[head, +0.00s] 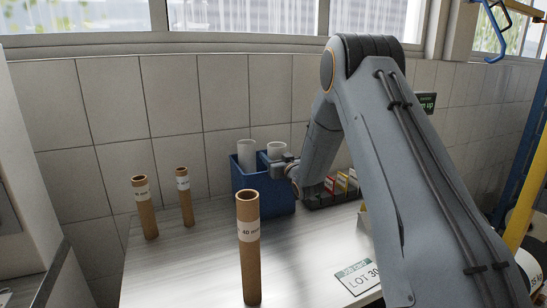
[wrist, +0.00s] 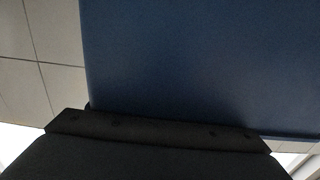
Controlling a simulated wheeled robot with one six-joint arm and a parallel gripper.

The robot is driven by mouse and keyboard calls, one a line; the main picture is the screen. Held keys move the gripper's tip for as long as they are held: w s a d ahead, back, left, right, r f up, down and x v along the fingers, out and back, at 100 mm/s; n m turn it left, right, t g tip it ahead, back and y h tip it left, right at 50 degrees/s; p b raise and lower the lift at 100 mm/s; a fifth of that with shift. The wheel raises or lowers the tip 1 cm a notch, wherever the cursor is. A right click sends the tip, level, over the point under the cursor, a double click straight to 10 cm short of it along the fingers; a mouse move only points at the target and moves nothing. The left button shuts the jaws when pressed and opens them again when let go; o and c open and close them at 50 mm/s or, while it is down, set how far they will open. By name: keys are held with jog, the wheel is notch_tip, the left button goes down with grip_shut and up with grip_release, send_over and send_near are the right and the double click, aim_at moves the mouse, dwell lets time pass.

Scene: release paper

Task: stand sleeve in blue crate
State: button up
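The blue crate (head: 268,199) stands at the back of the table against the tiled wall. A white sleeve (head: 247,154) stands upright in its left part. A second white sleeve (head: 276,149) shows its top at the crate's right part, its lower part hidden by my gripper and the crate wall. My gripper (head: 279,163) is at the crate's right rim, right at this second sleeve. Its fingers are too small and covered to show whether they grip it. In the wrist view the crate's blue wall (wrist: 190,65) fills most of the picture, above the dark gripper body.
Three brown cardboard tubes with white labels stand upright: one in front (head: 249,265), two at left (head: 145,210) (head: 185,198). A dark tray with coloured items (head: 341,187) lies right of the crate. A job card (head: 358,277) lies at front right. The left-centre table is clear.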

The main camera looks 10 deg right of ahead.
jog(key=shift+s+f, duration=0.1)
jog(key=shift+f, duration=0.4)
jog(key=shift+r+p, duration=0.5)
jog(key=s+d+b, duration=0.2)
jog(key=s+b, duration=0.1)
jog(key=s, duration=0.8)
jog(key=shift+s+d+r+b, duration=0.15)
jog(key=shift+s+r+b, duration=0.15)
